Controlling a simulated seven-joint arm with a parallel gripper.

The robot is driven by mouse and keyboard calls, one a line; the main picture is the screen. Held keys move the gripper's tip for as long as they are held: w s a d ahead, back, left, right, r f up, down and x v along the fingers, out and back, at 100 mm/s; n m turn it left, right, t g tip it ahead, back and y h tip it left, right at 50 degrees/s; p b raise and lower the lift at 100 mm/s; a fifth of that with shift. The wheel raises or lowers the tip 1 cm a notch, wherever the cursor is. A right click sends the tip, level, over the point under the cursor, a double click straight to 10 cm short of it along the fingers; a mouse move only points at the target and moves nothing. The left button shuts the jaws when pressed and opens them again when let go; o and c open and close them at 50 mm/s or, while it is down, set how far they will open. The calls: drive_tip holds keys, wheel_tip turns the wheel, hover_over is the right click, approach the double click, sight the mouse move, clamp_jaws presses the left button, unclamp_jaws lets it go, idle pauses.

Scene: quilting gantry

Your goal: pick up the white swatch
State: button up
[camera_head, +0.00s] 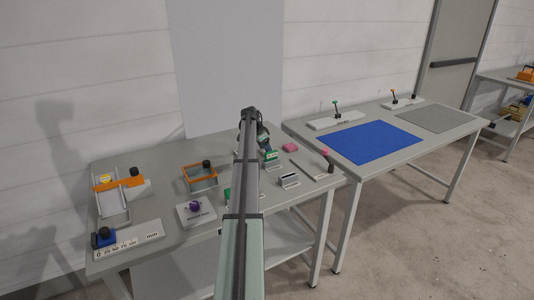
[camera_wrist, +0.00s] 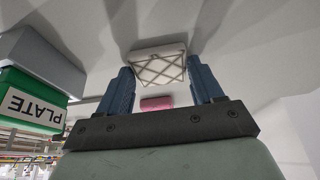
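The white swatch (camera_wrist: 158,66) shows in the wrist view as a pale block with a criss-cross line pattern. It lies ahead of my gripper, in line with the gap between the fingertips. My gripper (camera_wrist: 161,80) has two blue fingers spread apart, with nothing clasped between them. I cannot tell whether the swatch is just beyond the tips or slightly between them. In the head view I cannot make out the swatch; my arm covers part of the table there. A pink block (camera_wrist: 156,103) shows between the fingers in the wrist view, and also on the table in the head view (camera_head: 290,147).
A green block marked PLATE (camera_wrist: 32,102) stands beside the gripper in the wrist view. The near table (camera_head: 150,205) also holds an orange-edged bin (camera_head: 200,178), a purple-knobbed plate (camera_head: 196,210) and a left tray (camera_head: 112,195). A blue mat (camera_head: 375,142) lies on the right table.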

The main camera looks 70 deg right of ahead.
drive_tip(key=c, duration=0.6)
drive_tip(key=shift+o, duration=0.2)
drive_tip(key=shift+r, duration=0.15)
